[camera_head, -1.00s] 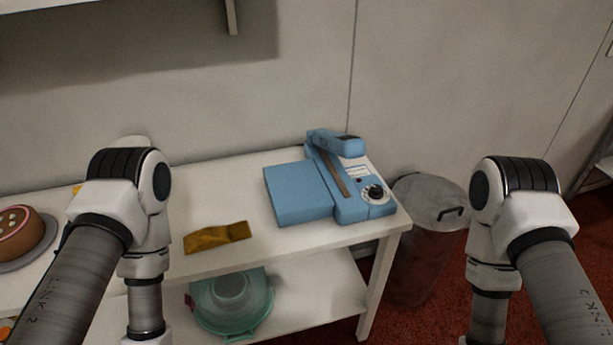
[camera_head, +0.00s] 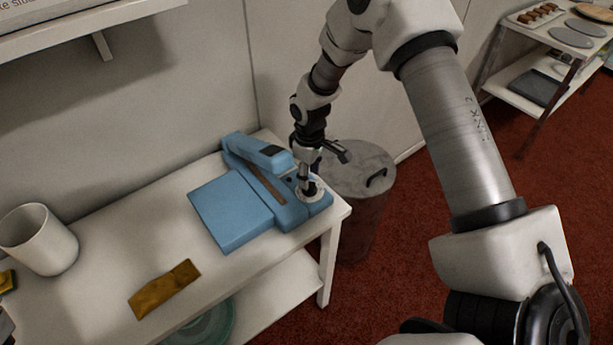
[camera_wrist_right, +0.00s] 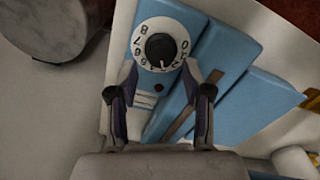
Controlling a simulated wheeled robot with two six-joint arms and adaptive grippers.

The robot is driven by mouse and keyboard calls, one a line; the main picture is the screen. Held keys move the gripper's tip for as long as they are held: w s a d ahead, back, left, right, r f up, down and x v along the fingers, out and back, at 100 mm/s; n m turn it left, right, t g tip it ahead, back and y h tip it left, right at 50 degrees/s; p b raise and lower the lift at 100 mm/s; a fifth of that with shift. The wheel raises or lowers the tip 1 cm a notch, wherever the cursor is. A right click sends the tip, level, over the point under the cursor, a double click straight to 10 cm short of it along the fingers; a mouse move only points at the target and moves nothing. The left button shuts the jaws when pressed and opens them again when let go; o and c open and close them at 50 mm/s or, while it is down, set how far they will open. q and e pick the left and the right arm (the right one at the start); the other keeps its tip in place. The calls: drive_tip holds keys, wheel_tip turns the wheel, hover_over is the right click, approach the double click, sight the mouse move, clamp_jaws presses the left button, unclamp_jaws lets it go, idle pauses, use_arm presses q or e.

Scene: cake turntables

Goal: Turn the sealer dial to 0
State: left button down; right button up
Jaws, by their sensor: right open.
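The blue sealer (camera_head: 232,208) stands on the right end of the white table. Its dial (camera_wrist_right: 159,45) is a white numbered disc with a dark knob (camera_wrist_right: 159,47) in the middle; the 0 shows at the disc's right side. Which number the knob points to I cannot tell. My right gripper (camera_wrist_right: 160,70) is open and empty, its fingers apart on either side of the dial's lower edge. In the head view my right gripper (camera_head: 308,184) is over the dial (camera_head: 318,195) and partly hides it. My left gripper is out of view.
A grey lidded bin (camera_head: 358,172) stands just right of the table. A mustard-coloured packet (camera_head: 164,289) and a white mug (camera_head: 40,240) are on the table (camera_head: 115,245) to the left. A wall shelf (camera_head: 60,25) is at upper left.

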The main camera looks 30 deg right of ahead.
sight(310, 185)
wheel_tip(310, 185, down, 3)
drive_tip(key=shift+s+r, duration=0.15)
drive_tip(key=shift+r, duration=0.05)
drive_tip(key=shift+f, duration=0.4)
drive_tip(key=c, duration=0.9)
drive_tip(key=shift+n, duration=0.4)
drive_tip(key=n, duration=0.3)
drive_tip(key=shift+n, duration=0.3)
drive_tip(key=n, duration=0.4)
drive_tip(key=shift+b, duration=0.3)
drive_tip(key=n, duration=0.9)
drive_tip(key=shift+n+b, duration=0.3)
drive_tip(key=shift+b, duration=0.1)
